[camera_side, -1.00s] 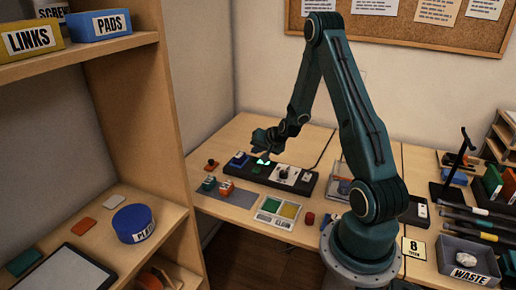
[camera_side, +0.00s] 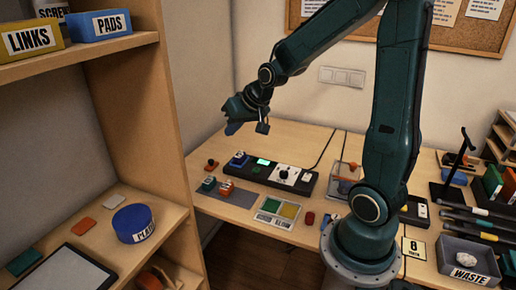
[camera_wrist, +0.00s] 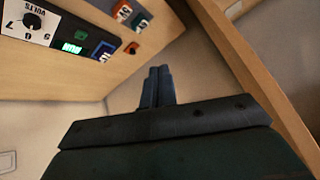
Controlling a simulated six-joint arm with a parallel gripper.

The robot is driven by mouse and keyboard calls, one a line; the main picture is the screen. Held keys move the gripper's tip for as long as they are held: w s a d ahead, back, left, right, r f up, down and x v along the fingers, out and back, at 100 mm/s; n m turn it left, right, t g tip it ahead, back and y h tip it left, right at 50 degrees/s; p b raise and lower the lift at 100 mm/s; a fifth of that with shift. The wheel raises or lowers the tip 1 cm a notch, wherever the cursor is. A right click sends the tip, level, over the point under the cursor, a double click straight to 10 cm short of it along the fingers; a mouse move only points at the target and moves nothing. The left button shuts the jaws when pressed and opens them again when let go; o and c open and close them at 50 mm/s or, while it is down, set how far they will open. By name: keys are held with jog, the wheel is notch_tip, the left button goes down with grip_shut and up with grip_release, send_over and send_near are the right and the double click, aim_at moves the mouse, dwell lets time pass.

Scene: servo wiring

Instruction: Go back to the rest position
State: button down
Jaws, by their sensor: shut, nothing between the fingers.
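My gripper (camera_side: 232,129) is raised in the air above the back left of the bench in the side view, clear of everything on it. In the wrist view its two dark fingers (camera_wrist: 157,84) lie together with nothing between them. The black test panel (camera_side: 270,172) lies on the bench below, with a lit green display (camera_side: 263,161) and a white dial plate (camera_side: 286,174). A blue servo (camera_side: 239,160) sits at the panel's left end. The wrist view also shows the dial (camera_wrist: 32,24) and green display (camera_wrist: 72,47) at upper left.
A teal servo (camera_side: 208,184) and an orange servo (camera_side: 226,187) sit on a grey mat (camera_side: 238,198). A tray (camera_side: 263,222) holds green and yellow pads. A wooden shelf (camera_side: 150,100) stands left of the gripper. A waste bin (camera_side: 497,262) is at the right.

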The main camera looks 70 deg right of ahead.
jog(key=s+a+r+n, duration=0.3)
jog(key=s+a, duration=0.3)
jog(key=s, duration=0.4)
jog(key=s+a+r+n+g+y, duration=0.1)
jog(key=s+a+r+n, duration=0.2)
jog(key=s+a+r, duration=0.2)
jog(key=s+a, duration=0.2)
jog(key=s, duration=0.2)
jog(key=shift+s+g, duration=0.3)
jog(key=shift+s, duration=0.1)
dwell(1.5)
